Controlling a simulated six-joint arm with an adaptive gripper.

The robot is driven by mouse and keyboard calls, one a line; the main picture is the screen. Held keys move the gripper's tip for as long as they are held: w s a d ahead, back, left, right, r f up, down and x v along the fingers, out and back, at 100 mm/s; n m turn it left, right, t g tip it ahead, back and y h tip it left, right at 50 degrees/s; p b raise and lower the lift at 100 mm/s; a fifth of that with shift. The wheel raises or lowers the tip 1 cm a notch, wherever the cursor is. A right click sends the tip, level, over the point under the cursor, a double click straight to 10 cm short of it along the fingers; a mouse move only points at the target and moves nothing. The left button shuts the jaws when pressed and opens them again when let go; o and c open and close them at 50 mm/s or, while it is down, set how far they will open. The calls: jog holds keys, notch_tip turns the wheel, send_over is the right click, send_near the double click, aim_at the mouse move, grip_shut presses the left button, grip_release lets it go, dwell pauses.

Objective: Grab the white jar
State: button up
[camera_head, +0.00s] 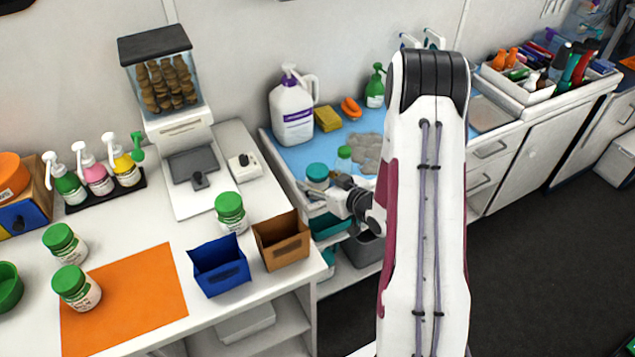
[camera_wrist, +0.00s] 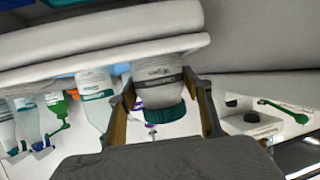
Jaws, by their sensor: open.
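A white jar with a teal lid (camera_head: 317,173) stands near the front edge of the blue mat. In the wrist view, where the scene shows upside down, a white jar (camera_wrist: 160,72) with a teal lid appears between my two fingers. My gripper (camera_wrist: 160,88) is open, with one finger on each side of the jar; I cannot tell whether either touches it. In the head view my gripper (camera_head: 326,197) is beside the jar at the counter edge, partly hidden by my arm. Other white jars with green lids (camera_head: 231,212) stand on the left counter.
A small green-lidded bottle (camera_head: 344,158) and a grey cloth (camera_head: 366,153) lie close behind the jar. A large white jug (camera_head: 292,110), a yellow sponge (camera_head: 327,118) and a green spray bottle (camera_head: 375,88) stand farther back. A brown bin (camera_head: 283,243) and a blue bin (camera_head: 221,267) are at left.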

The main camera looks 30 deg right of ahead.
jog(key=shift+c, duration=0.3)
jog(key=c, duration=1)
jog(key=shift+o, duration=0.2)
jog(key=shift+r, duration=0.2)
jog(key=shift+r, duration=4.85)
